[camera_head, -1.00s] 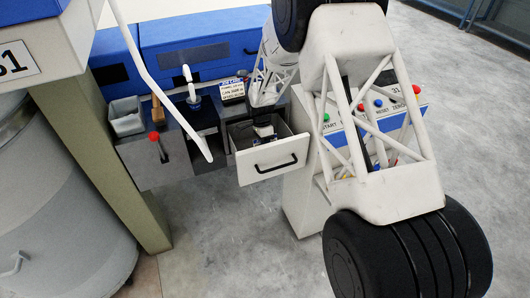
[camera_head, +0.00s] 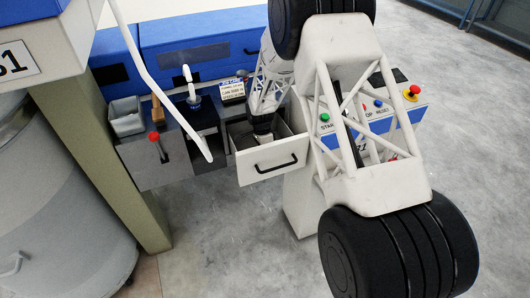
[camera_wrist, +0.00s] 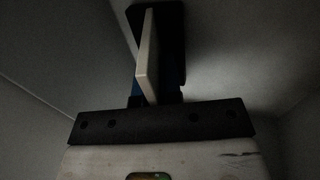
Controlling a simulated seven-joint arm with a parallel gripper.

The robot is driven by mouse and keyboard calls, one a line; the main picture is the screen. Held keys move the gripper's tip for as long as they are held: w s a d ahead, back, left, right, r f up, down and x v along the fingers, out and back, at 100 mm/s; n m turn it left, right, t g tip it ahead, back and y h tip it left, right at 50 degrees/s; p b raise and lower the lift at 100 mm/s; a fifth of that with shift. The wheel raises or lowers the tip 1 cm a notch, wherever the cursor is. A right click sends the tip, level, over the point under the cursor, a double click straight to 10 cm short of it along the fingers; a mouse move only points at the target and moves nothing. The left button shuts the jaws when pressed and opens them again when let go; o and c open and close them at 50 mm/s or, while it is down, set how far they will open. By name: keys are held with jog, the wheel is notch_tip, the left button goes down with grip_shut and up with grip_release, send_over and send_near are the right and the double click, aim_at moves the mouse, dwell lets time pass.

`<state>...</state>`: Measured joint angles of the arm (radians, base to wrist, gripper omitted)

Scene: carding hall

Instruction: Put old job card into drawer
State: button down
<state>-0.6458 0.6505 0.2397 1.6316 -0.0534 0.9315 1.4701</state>
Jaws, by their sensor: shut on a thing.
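The drawer (camera_head: 255,176) stands pulled open, with a pale front and a black handle. My gripper (camera_head: 263,138) points down inside the drawer. In the wrist view my gripper (camera_wrist: 160,60) is shut on a thin pale card (camera_wrist: 148,58), seen nearly edge-on, with dim grey drawer walls around it. The card is hidden in the head view. I cannot tell whether it touches the drawer floor. A small black-and-cream holder marked as for a job card (camera_head: 232,90) stands on the bench behind the drawer.
A grey bin (camera_head: 126,117), a wooden-handled tool (camera_head: 157,108) and a red-knobbed lever (camera_head: 154,137) are left of the drawer. A button console (camera_head: 375,115) stands close on the right, partly behind my arm. A white curved bar (camera_head: 150,80) crosses in front of the bench.

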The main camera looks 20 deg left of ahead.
jog(key=shift+f, duration=0.1)
jog(key=c, duration=1.3)
grip_release()
jog(key=v, duration=1.2)
jog(key=shift+r, duration=0.2)
jog(key=shift+d, duration=0.1)
